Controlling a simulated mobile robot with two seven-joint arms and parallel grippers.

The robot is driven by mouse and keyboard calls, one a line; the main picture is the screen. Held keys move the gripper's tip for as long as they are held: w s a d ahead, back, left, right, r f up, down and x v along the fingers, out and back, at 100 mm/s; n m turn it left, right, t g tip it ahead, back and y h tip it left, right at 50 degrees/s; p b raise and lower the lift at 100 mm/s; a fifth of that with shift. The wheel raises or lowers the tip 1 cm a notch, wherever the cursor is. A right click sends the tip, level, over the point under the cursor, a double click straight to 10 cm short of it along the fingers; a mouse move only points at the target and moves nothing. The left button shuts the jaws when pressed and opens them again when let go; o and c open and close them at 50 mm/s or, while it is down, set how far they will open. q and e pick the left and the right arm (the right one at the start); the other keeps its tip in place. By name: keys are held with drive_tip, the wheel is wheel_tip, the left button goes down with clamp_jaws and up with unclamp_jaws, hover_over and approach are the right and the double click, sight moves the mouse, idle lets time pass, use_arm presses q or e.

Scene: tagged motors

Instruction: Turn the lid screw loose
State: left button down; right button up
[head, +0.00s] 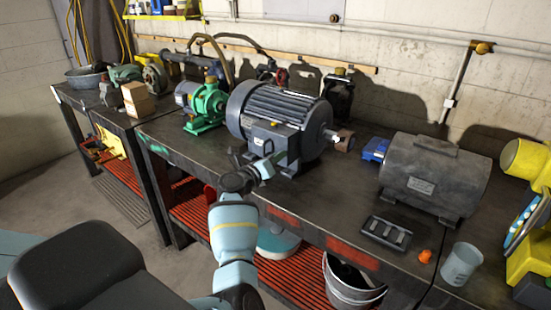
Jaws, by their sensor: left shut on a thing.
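A large dark grey finned motor (283,103) stands on the workbench, with a terminal box (271,140) on its near side. My left gripper (276,161) is at the lower front of this box, its arm reaching up from below. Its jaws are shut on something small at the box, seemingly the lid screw. The jaws hide the screw, and I cannot tell how far it is turned. My right gripper is not in view.
A green pump (206,104) stands left of the motor. A dark grey cylindrical motor (434,177), a black tray (387,233), an orange piece (425,256) and a clear cup (461,263) are to the right.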

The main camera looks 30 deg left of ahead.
use_arm(q)
drive_tip(key=shift+w+r+n, duration=0.1)
drive_tip(key=shift+r+n, duration=0.25)
drive_tip(key=shift+n, duration=0.15)
drive_tip(key=c, duration=1.7)
unclamp_jaws()
drive_tip(key=o, duration=0.4)
drive_tip(key=shift+w+d+f, duration=0.1)
drive_tip(key=shift+w+f, duration=0.05)
drive_tip(key=shift+f, duration=0.15)
drive_tip(key=s, duration=0.8)
drive_tip(key=shift+a, duration=0.3)
